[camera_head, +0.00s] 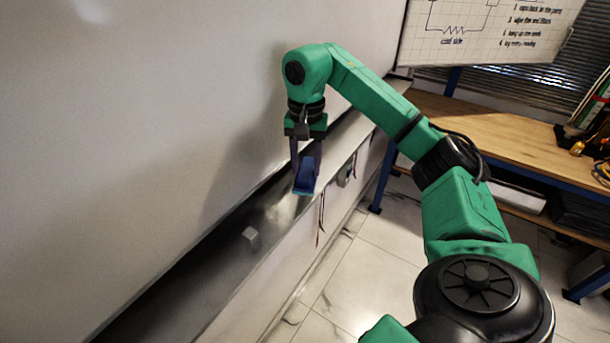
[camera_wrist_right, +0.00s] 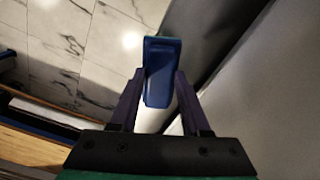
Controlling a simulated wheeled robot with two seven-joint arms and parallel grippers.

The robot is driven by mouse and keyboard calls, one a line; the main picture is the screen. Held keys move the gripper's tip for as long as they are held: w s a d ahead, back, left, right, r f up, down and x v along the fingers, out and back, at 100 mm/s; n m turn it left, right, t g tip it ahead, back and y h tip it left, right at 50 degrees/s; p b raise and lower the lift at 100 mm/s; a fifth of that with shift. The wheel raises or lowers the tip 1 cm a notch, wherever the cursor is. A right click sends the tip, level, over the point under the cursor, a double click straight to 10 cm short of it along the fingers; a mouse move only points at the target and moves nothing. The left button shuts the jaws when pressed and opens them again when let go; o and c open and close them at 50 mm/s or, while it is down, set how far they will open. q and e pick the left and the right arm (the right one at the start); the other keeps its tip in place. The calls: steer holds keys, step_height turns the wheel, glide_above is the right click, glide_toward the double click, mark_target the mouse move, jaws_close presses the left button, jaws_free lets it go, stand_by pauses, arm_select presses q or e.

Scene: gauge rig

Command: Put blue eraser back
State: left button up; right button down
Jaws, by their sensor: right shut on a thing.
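The blue eraser (camera_head: 305,177) is between the fingers of my right gripper (camera_head: 306,160) in the head view. It hangs over the long ledge (camera_head: 215,275) along the white board. The right wrist view shows the eraser (camera_wrist_right: 162,72) gripped between the two dark fingers of my right gripper (camera_wrist_right: 160,92), its far end sticking out past the fingertips. The gripper is shut on it. I cannot tell whether the eraser touches the ledge. My left gripper is in neither view.
The large white board (camera_head: 130,120) rises behind the ledge. A wooden workbench (camera_head: 490,130) stands at the right. Tiled floor (camera_head: 350,270) shows below the ledge.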

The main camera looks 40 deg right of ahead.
mark_target(305, 170)
step_height(305, 170, down, 3)
steer(key=shift+w+d+f+p, duration=0.1)
steer(key=shift+p, duration=1.15)
steer(key=shift+f, duration=0.5)
steer(key=shift+c, duration=1.9)
jaws_free()
steer(key=shift+w, duration=0.1)
step_height(305, 170, up, 5)
steer(key=shift+f+b, duration=0.1)
steer(key=shift+b, duration=0.7)
step_height(305, 170, up, 7)
steer(key=p, duration=0.3)
steer(key=shift+f, duration=0.1)
steer(key=shift+r, duration=0.3)
